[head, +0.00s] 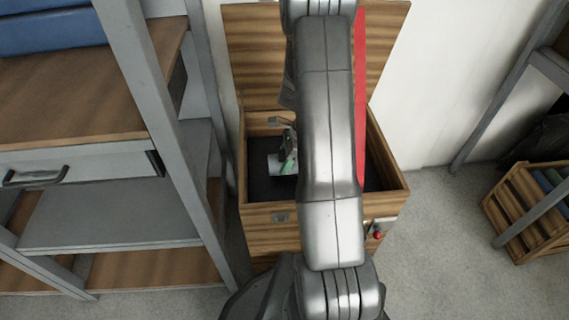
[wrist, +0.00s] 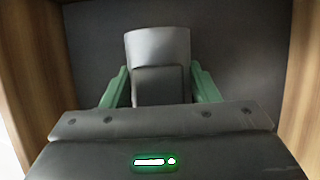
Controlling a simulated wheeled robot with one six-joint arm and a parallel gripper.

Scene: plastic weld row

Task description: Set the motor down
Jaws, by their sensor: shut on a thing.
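The motor (wrist: 158,47) is a grey cylinder, seen between the two green fingers of my gripper (wrist: 160,86) in the wrist view. My gripper is shut on it. In the head view the motor (head: 278,165) shows as a small pale shape beside my gripper (head: 289,163), within the opening of a wooden box (head: 255,214) with a dark floor. I cannot tell whether the motor touches the floor. My arm hides the middle of the box.
The box's lid (head: 256,50) stands open at the back. A red strip (head: 361,100) runs beside my arm. A shelf unit (head: 150,105) with a drawer (head: 75,168) stands close on the left. A slatted crate (head: 519,222) is on the right, with bare floor (head: 450,235) between.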

